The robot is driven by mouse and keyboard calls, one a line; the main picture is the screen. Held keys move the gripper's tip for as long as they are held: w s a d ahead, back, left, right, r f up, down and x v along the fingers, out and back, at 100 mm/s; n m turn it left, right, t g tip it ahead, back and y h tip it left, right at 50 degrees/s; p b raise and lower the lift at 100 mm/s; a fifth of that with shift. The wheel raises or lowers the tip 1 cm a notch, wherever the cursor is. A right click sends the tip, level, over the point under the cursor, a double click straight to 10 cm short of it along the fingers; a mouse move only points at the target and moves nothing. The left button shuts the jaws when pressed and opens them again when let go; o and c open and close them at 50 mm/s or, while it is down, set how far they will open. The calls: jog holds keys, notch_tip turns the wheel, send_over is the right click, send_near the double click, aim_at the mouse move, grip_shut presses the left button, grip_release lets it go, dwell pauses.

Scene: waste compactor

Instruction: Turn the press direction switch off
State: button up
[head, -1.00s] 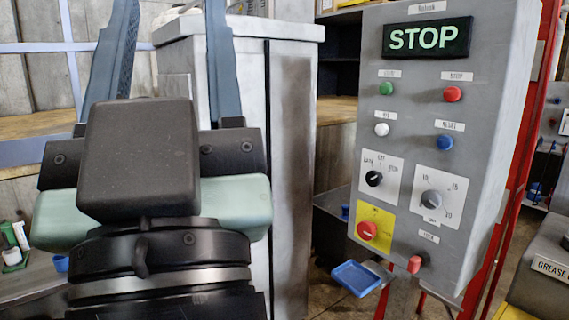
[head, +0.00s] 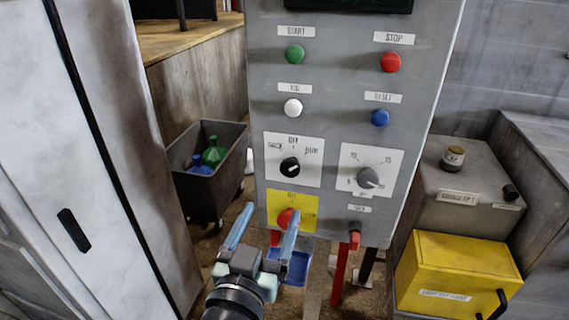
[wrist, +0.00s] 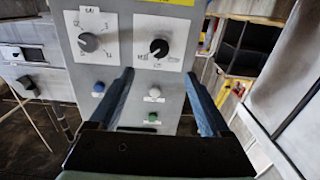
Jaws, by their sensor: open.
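The black rotary switch (head: 290,167) sits on a white plate at the left of the grey control panel (head: 335,130). Its plate reads OFF at the top, with a position label on each side. Its white pointer mark looks turned toward the right, away from OFF. The wrist view, upside down, shows the same switch (wrist: 159,47) ahead of the fingertips. My gripper (head: 270,209) is open and empty, below the switch and in front of the yellow plate. In the wrist view, my gripper (wrist: 159,76) has its blue-grey fingers apart, with the panel between them.
A grey dial (head: 368,178) is right of the switch. Green (head: 294,54), red (head: 391,62), white (head: 293,107) and blue (head: 380,117) buttons are above. A red knob (head: 285,217) on yellow sits below, close to my fingers. A grey cabinet (head: 85,150) stands left.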

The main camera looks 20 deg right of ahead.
aim_at(289, 168)
jog(key=p+x, duration=0.4)
jog(key=x, duration=0.8)
jog(key=shift+d+r, duration=0.1)
jog(key=shift+d, duration=0.1)
grip_shut()
